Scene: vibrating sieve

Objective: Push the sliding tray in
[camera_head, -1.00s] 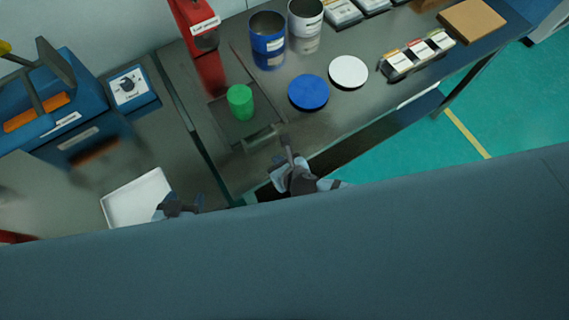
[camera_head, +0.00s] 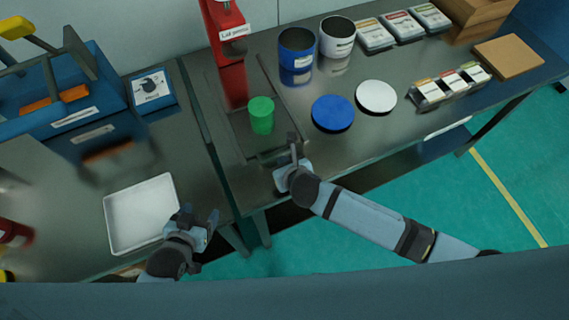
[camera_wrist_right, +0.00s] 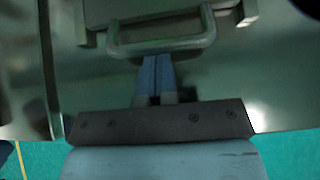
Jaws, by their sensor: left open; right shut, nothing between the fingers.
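The sliding tray (camera_head: 241,128) is a dark flat tray in front of the red press (camera_head: 232,82). A green cylinder (camera_head: 261,115) stands on it. The tray's bar handle (camera_head: 270,156) faces the table's front edge and also shows in the right wrist view (camera_wrist_right: 160,46). My right gripper (camera_head: 293,146) is shut and empty at the right end of the handle. In the right wrist view its closed fingertips (camera_wrist_right: 155,58) are at the handle bar; I cannot tell whether they touch it. My left gripper (camera_head: 199,218) is open and empty by the white tray, away from the sliding tray.
A white tray (camera_head: 112,222) lies on the left table. A blue lid (camera_head: 333,113), a white lid (camera_head: 376,97) and a blue can (camera_head: 297,54) stand right of the sliding tray. A blue machine (camera_head: 95,95) is at the left. A narrow gap separates the two tables.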

